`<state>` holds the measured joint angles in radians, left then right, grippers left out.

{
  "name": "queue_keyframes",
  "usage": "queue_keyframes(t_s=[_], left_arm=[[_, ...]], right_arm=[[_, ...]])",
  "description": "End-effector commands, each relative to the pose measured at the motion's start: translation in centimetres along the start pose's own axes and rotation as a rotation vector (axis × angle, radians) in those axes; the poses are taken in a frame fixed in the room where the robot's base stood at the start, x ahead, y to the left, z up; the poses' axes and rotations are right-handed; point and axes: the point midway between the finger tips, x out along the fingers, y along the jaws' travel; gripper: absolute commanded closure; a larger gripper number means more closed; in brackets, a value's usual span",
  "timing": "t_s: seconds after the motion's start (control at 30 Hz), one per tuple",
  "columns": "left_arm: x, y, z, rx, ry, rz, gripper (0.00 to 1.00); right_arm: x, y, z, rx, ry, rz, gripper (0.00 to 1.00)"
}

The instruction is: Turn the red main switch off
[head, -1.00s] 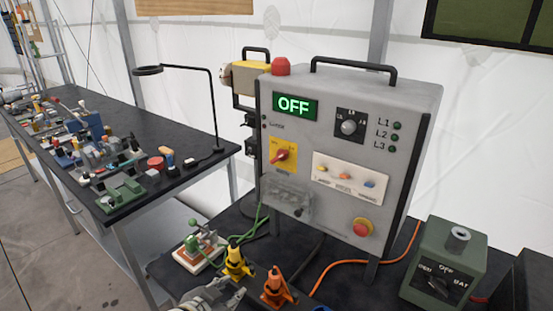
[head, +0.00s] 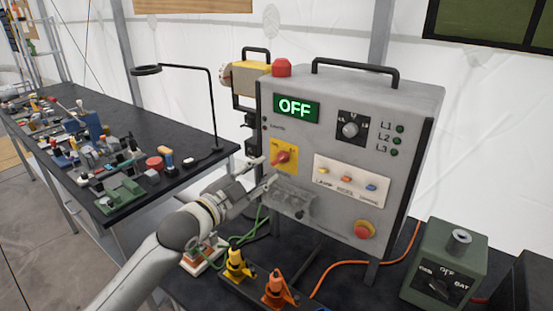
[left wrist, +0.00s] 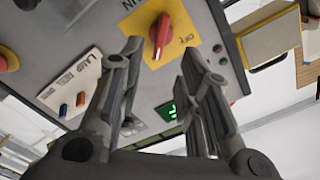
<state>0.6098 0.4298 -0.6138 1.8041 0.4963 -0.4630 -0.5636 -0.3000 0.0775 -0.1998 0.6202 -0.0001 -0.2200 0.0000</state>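The red main switch (head: 282,158) is a red rotary handle on a yellow plate, on the front of the grey control cabinet (head: 425,130). Its handle looks tilted in the head view; it also shows in the left wrist view (left wrist: 161,34), with "OFF" lettered on the plate beside it. A green display (head: 296,108) above it reads OFF. My left gripper (head: 264,170) is just in front of the plate, at its lower left. In the left wrist view its two fingers (left wrist: 161,57) are spread, with nothing between them and the handle just beyond their tips. My right gripper is out of view.
The cabinet also bears a selector knob (head: 350,130), a white button panel (head: 347,181) and a red stop button (head: 364,230). A clear cover (head: 292,199) sits below the switch. Yellow (head: 237,262) and orange (head: 277,290) connectors stand in front. A cluttered bench is at left.

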Motion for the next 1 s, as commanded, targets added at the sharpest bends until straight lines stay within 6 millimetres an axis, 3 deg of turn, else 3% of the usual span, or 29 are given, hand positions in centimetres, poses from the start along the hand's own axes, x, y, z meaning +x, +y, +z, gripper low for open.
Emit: queue_keyframes(t_s=[0.2, 0.43, 0.93, 1.0], left_arm=[[3.6, -0.2, -0.2, -0.001, -0.001, 0.000, 0.68], [6.2, -0.1, -0.1, -0.002, 0.000, 0.000, 0.68], [7.2, 0.0, 0.0, 0.000, -0.001, 0.000, 0.68], [7.2, 0.0, 0.0, 0.000, -0.001, 0.000, 0.77]], right_arm=[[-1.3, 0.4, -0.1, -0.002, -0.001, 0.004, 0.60], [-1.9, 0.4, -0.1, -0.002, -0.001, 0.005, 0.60], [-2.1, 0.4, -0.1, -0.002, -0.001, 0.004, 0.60], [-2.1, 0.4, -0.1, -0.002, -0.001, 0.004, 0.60]])
